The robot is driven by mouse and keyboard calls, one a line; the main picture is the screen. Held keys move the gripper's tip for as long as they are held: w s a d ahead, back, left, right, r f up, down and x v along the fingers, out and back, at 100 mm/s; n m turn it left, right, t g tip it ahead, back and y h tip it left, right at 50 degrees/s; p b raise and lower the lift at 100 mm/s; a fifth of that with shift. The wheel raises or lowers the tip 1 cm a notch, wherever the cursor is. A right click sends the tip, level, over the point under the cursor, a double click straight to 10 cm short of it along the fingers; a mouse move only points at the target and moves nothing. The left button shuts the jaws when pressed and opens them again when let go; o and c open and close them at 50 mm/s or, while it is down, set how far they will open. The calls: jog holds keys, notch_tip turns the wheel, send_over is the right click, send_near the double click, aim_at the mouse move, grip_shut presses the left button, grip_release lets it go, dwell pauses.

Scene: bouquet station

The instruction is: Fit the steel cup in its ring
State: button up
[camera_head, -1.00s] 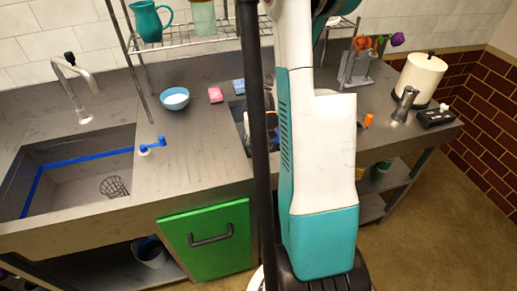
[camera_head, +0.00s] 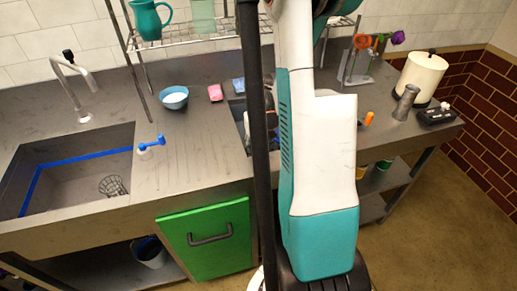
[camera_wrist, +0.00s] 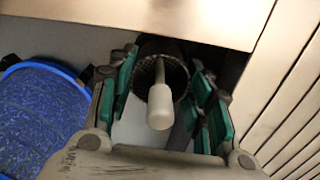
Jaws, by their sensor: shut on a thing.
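In the wrist view, the fingers of my gripper (camera_wrist: 165,78), with green pads, stand on both sides of a dark round cup-like thing (camera_wrist: 174,56) with a mesh pattern. My gripper is shut on it. I cannot tell whether it is the steel cup. A pale, round-ended cylinder (camera_wrist: 160,108) shows in front of it. The contact at the pads is partly hidden. In the head view, my white and teal arm hides my gripper and the middle of the counter. I cannot make out the ring in either view.
In the wrist view, a blue-rimmed round container (camera_wrist: 45,120) lies left of my gripper, and a pale edge (camera_wrist: 215,22) crosses above. In the head view, the sink (camera_head: 75,190) is at left, a bowl (camera_head: 174,98) on the counter, and a paper roll (camera_head: 418,76) at right.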

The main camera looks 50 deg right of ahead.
jog(key=shift+f+b, duration=0.55)
jog(key=shift+f, duration=0.15)
jog(key=shift+f+b, duration=0.35)
dwell(0.4)
jog(key=o, duration=1.2)
jog(key=shift+d, duration=0.1)
jog(key=shift+c, duration=0.2)
